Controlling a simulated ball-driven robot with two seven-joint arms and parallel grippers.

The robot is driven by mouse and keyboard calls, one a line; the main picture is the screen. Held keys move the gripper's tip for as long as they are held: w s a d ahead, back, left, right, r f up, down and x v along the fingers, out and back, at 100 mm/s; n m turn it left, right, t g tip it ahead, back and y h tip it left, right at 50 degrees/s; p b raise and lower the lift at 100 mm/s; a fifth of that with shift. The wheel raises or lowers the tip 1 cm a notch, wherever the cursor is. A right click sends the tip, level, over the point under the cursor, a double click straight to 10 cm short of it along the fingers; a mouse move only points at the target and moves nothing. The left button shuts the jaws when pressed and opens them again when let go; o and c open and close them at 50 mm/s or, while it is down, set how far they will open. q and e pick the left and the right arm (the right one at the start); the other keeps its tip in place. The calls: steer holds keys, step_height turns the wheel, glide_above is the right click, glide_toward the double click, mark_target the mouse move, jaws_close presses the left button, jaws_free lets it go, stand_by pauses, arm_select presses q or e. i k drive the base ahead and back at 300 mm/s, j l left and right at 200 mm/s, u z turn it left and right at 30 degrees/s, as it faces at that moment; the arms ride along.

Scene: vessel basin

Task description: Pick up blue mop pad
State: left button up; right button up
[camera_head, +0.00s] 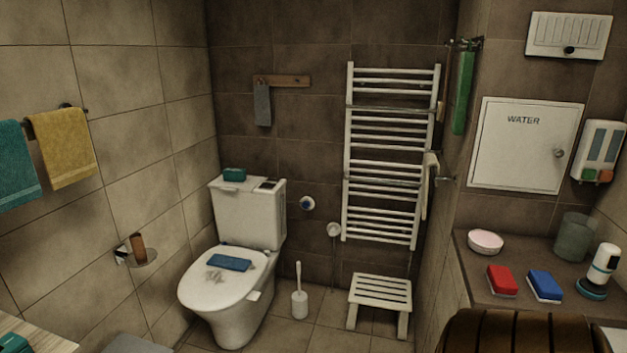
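A flat blue pad (230,262) lies on the closed white lid of the toilet (232,285); it looks like the blue mop pad. A second blue thing, a sponge-like block (544,285) with a pale underside, lies on the counter at the right, beside a similar red block (502,281). Neither of my grippers is in view, and nothing touches either blue thing.
The counter (475,256) also bears a pinkish bowl (485,241), a grey cup (575,237) and a white dispenser (601,270). A white stool (380,296) and a toilet brush (299,300) stand on the floor. A towel rack (392,150) hangs behind.

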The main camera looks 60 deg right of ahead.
mark_target(221, 261)
steer(key=z, duration=1.4)
